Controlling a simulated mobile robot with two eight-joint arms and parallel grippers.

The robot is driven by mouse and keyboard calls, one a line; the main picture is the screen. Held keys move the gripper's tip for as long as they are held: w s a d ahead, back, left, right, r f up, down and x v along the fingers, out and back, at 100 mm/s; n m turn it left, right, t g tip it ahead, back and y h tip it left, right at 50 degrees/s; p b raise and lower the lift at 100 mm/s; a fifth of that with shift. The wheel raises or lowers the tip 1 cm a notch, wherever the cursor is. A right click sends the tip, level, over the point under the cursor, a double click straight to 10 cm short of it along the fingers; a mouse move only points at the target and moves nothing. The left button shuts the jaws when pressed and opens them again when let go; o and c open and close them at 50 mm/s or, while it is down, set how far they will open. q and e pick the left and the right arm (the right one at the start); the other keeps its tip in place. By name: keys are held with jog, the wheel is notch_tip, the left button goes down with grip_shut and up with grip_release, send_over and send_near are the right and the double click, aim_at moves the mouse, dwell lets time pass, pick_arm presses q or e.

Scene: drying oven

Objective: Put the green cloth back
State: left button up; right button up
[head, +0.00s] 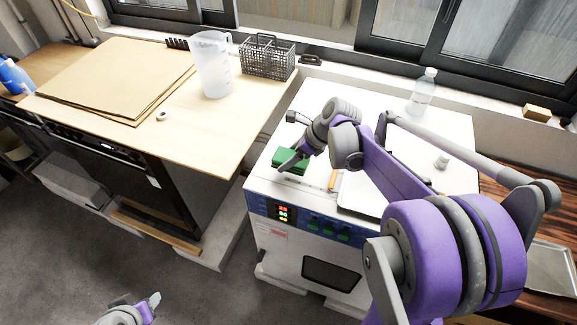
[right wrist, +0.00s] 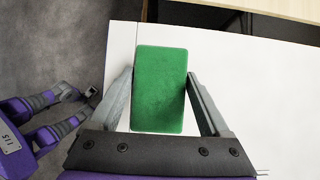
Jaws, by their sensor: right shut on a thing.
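I cannot tell whether the cloth touches the surface. My left gripper (head: 154,303) is low over the floor at the bottom left, away from the cloth; its jaw state is unclear.
A tray (head: 358,196) and a small pale weight-like object (head: 442,161) are on the oven top, with a clear bottle (head: 422,92) at the back. The wooden table at left holds a plastic jug (head: 212,65), a wire basket (head: 268,57) and brown sheets (head: 110,75).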

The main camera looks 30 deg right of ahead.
jog(key=shift+f, duration=2.1)
jog(key=shift+f, duration=0.1)
jog(key=o, duration=1)
jog(key=shift+w+f, duration=0.1)
jog(key=shift+f, duration=0.05)
jog(key=shift+o, duration=1.4)
